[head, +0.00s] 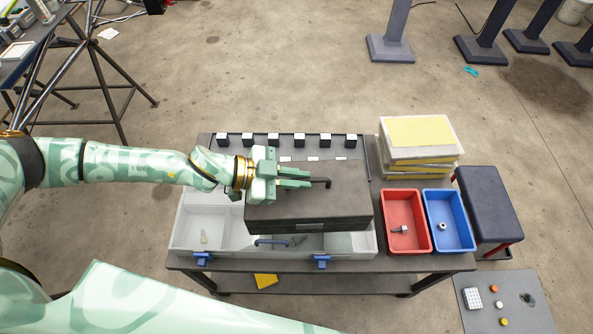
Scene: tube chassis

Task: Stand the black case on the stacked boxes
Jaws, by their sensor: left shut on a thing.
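The black case (309,214) is in the middle of the head view, above the grey bench, and covers part of a pale divided tray. My left gripper (304,181) reaches in from the left and is shut on the case's dark handle (325,182) on its top face. The stacked boxes (418,160) are pale, see-through containers with yellow inside, at the bench's back right, to the right of the case and apart from it. The top box has a flat top. My right gripper is not in view.
The divided tray (185,238) has blue clips at its front. A red bin (390,245) and a blue bin (462,243) hold small metal parts right of the case. Several black blocks line the bench's back edge. A dark stool (490,203) stands to the right.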

